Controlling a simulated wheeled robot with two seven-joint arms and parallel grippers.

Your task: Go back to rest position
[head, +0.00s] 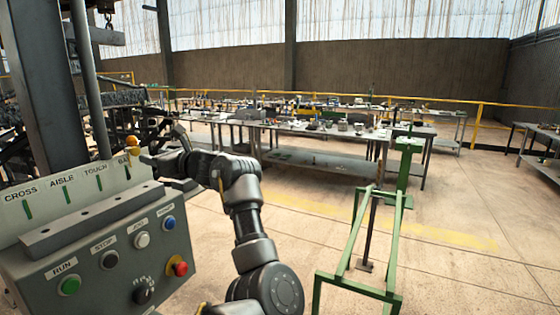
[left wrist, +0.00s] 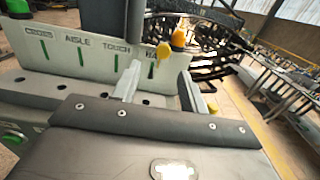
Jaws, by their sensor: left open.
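My left arm reaches up from the bottom of the head view, and its gripper (head: 152,160) is at the right end of a pale label plate (head: 62,200). In the left wrist view the two fingers of this gripper (left wrist: 158,82) stand apart with nothing held between them. The plate, also in the left wrist view (left wrist: 90,58), reads CROSS, AISLE, TOUCH and a partly hidden last word, with green slots below. An orange knob (head: 132,142) and a small yellow piece (left wrist: 164,52) show by the plate's right end. My right gripper is not in view.
A grey control box (head: 100,262) with RUN, STOP and JOG buttons and a red knob (head: 177,266) stands close at left. A green metal frame (head: 346,238) stands on the floor at right. Cluttered workbenches (head: 330,164) stand behind. Open floor (head: 470,260) lies far right.

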